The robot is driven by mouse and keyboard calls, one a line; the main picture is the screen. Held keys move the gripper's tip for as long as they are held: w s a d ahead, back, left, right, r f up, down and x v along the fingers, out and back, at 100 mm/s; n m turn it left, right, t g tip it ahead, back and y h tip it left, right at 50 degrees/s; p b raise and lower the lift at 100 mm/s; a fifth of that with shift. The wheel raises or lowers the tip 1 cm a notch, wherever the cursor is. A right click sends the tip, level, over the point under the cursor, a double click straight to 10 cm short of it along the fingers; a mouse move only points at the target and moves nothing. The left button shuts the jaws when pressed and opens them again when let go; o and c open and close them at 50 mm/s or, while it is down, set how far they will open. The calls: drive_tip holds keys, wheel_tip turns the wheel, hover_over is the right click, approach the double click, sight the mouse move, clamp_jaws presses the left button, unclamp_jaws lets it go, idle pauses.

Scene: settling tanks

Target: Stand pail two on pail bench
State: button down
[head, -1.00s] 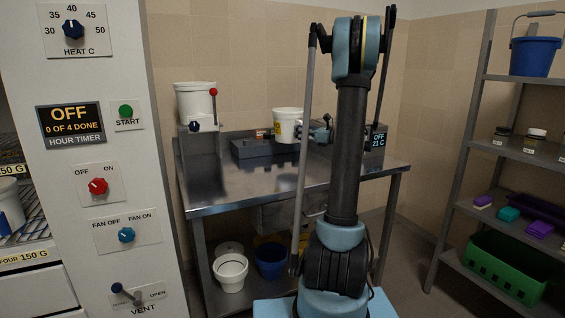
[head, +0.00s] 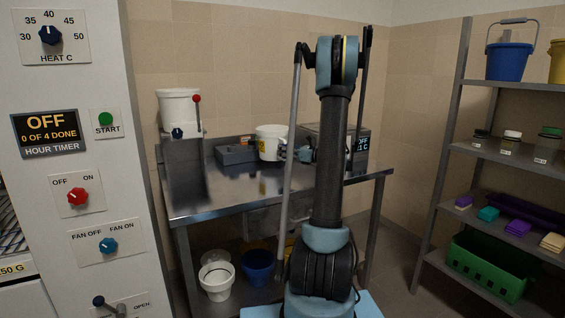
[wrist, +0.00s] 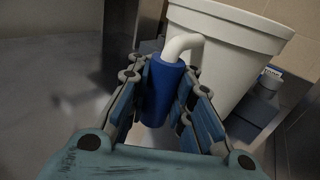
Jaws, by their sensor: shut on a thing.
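A white pail (head: 271,143) with a blue side grip is held over the steel bench (head: 240,183) in the head view. It is upright or nearly so. My gripper (head: 297,153) is at its right side. In the wrist view my gripper (wrist: 165,95) is shut on the blue grip of the pail's bent white handle, and the pail (wrist: 222,45) fills the upper right. I cannot read a number on the pail. I cannot tell whether its base touches the bench or the grey unit behind.
Another white pail (head: 178,109) stands on a raised stand at the bench's left. A grey unit (head: 236,154) and a box with a display (head: 361,145) stand at the back. A white pail (head: 216,282) and blue bucket (head: 258,266) stand below. Shelves (head: 480,150) rise at right.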

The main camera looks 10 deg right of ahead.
sight(283, 158)
drive_tip(key=shift+f, duration=2)
drive_tip(key=c, duration=1.4)
unclamp_jaws()
